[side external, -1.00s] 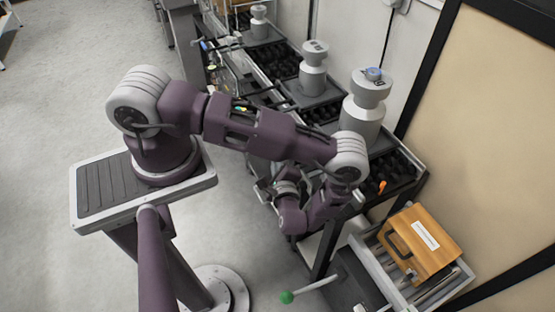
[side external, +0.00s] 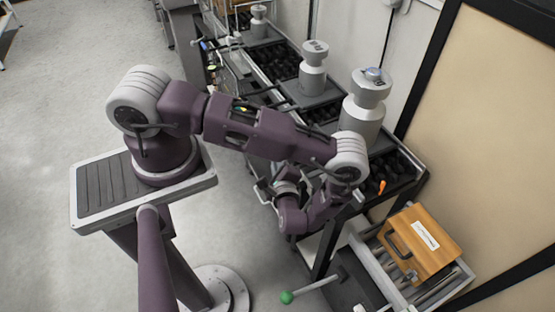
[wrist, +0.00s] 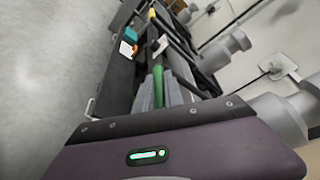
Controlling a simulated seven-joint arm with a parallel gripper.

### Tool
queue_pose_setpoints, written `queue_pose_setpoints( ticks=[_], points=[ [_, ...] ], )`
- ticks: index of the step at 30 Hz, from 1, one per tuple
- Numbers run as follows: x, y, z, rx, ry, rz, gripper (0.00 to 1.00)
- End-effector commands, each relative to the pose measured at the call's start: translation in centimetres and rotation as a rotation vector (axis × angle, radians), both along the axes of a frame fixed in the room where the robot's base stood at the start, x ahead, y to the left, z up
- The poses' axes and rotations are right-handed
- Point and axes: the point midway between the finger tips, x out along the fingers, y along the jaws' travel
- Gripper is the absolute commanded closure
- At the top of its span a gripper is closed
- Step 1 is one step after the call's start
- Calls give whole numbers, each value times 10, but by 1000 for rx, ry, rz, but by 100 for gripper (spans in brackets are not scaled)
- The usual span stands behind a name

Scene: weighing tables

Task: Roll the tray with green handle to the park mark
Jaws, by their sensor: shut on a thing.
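In the wrist view my gripper (wrist: 159,86) is shut on a green bar, the green handle (wrist: 158,76), which lies between its two grey fingers. In the side view the gripper's fingers are hidden behind my forearm and the table edge, so the held handle does not show there. Which tray the handle belongs to is not clear. A black rolling tray row (side external: 318,110) runs along the table beside the wall. I cannot make out the park mark in either view.
Grey weights (side external: 362,110) stand along the table, near my forearm. A lever with a green ball (side external: 287,297) sticks out low at the front. A wooden case (side external: 420,240) rests on a grey frame at right. An orange piece (side external: 382,187) sits at the table end. Open floor lies left.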

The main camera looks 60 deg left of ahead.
Motion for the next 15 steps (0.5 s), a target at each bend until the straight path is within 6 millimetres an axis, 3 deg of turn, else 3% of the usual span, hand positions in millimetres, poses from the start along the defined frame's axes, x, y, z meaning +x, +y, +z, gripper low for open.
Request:
queue_pose_setpoints(
  ticks=[4,10,15],
  points=[
    [1,-12,0,1,-5,-3,100],
    [2,-59,0,-3,-7,-7,100],
    [2,-81,0,-1,-3,-5,100]
  ],
)
